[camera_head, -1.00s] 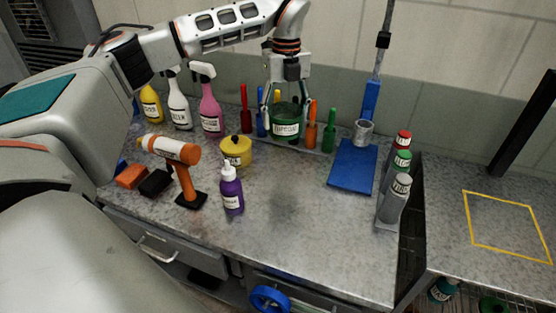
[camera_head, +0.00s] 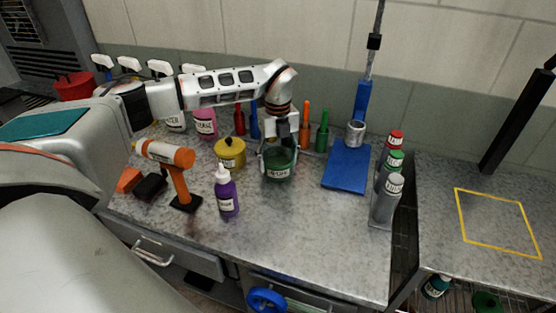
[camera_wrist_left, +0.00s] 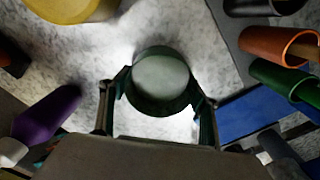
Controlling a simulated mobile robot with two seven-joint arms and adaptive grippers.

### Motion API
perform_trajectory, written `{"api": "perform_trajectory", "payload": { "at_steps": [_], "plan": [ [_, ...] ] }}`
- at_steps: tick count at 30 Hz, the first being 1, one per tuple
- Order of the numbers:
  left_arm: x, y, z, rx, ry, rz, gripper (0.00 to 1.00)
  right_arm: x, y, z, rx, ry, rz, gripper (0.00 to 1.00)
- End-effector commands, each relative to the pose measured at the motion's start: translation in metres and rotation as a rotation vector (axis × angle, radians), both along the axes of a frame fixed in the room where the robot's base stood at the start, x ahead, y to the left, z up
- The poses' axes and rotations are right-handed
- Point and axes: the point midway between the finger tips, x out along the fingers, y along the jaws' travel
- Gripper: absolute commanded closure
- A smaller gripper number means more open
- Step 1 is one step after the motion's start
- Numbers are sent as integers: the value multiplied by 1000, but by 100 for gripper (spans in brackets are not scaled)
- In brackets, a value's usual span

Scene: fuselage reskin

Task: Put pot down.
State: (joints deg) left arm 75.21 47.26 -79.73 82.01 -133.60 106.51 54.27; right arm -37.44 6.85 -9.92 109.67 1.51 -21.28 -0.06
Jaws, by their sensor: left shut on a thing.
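The pot is a dark green round container (camera_head: 279,163) with a white label, at the middle of the metal workbench in the head view. My left gripper (camera_head: 279,150) reaches down from above and is shut on it, one finger on each side. In the left wrist view the pot (camera_wrist_left: 160,82) is between the two fingers, with its pale round top facing the camera. The pot looks upright. Whether its base touches the bench or hangs just above it, I cannot tell. My right gripper is not in view.
A yellow pot (camera_head: 230,152) and a purple bottle (camera_head: 226,193) stand to the left of the pot. A blue board (camera_head: 346,168) lies to the right, with spray cans (camera_head: 387,190) beyond it. The bench (camera_head: 290,225) in front is clear. A yellow square (camera_head: 497,222) marks the right-hand surface.

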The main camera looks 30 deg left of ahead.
Motion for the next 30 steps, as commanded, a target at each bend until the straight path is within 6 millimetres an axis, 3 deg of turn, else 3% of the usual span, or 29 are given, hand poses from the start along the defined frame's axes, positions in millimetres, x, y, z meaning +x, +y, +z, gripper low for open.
{"api": "perform_trajectory", "payload": {
  "at_steps": [13, 14, 15, 26, 30],
  "plan": [
    [1, 0, -7, -1, -4, 0, 80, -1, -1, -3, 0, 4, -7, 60],
    [0, 0, -8, 0, -1, 0, 33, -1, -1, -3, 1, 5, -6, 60],
    [0, 0, -8, 0, -1, 0, 23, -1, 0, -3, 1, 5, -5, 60],
    [1, 0, -6, 0, -1, 0, 22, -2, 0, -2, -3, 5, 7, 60],
    [1, 0, 4, 0, -5, -1, 22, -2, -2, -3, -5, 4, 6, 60]
  ]
}}
